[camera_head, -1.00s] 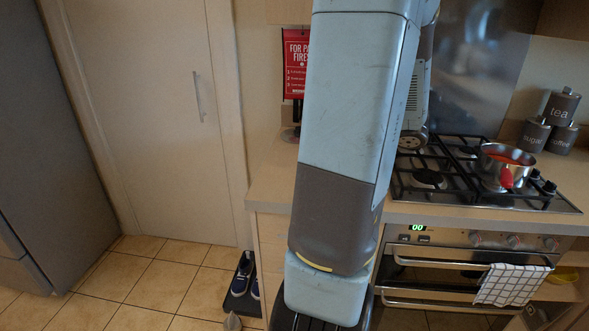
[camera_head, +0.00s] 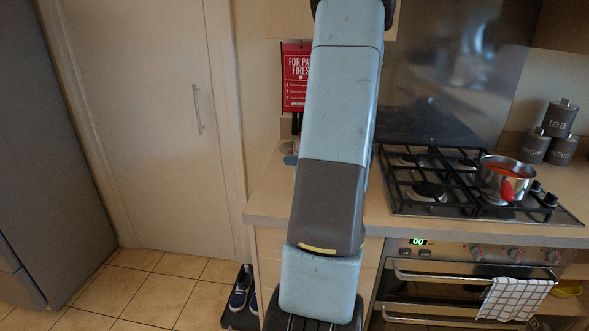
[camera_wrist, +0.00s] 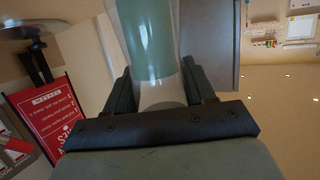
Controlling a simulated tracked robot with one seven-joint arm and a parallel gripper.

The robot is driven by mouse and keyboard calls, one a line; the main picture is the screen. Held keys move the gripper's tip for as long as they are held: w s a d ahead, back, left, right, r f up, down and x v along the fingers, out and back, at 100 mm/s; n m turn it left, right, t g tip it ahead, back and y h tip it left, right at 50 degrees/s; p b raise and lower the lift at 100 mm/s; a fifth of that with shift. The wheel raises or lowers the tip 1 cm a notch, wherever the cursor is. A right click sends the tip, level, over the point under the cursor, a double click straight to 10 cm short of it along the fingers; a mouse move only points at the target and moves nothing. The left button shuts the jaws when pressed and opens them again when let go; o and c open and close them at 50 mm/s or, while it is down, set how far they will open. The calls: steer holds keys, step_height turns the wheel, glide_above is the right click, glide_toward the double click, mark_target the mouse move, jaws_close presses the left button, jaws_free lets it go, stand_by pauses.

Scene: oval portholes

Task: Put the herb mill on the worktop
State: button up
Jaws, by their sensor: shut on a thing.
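In the wrist view my gripper (camera_wrist: 158,88) is shut on the herb mill (camera_wrist: 150,38), a cylinder with a green upper part and a clear, pale lower part. The mill stands out between the two dark fingers, and its far end is cut off by the top of the picture. In the head view the gripper and the mill are hidden behind my arm. The worktop (camera_head: 268,196) is the beige counter left of and around the hob. I cannot tell how far the mill is from it.
A hob (camera_head: 428,190) with a steel pot (camera_head: 505,178) of red contents is on the right. Grey canisters (camera_head: 549,133) stand behind it. A red sign (camera_head: 295,75) hangs at the wall; it also shows in the wrist view (camera_wrist: 62,118). Shoes (camera_head: 240,288) lie on the floor.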

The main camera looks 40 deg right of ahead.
steer(key=shift+w+d+f, duration=0.1)
steer(key=shift+w+f, duration=0.1)
steer(key=shift+f, duration=0.55)
steer(key=shift+w+a+f, duration=0.1)
steer(key=shift+w+f, duration=0.1)
steer(key=shift+f, duration=0.5)
steer(key=shift+w+d+f, duration=0.1)
steer(key=shift+w+f, duration=0.1)
steer(key=shift+f, duration=0.55)
steer(key=shift+f, duration=0.1)
steer(key=o, duration=1.2)
steer(key=shift+c, duration=0.2)
steer(key=shift+s+d+r, duration=0.1)
steer(key=shift+s+r, duration=0.1)
steer(key=shift+s, duration=0.05)
steer(key=v, duration=1.1)
steer(key=shift+s, duration=0.25)
steer(key=shift+w, duration=0.1)
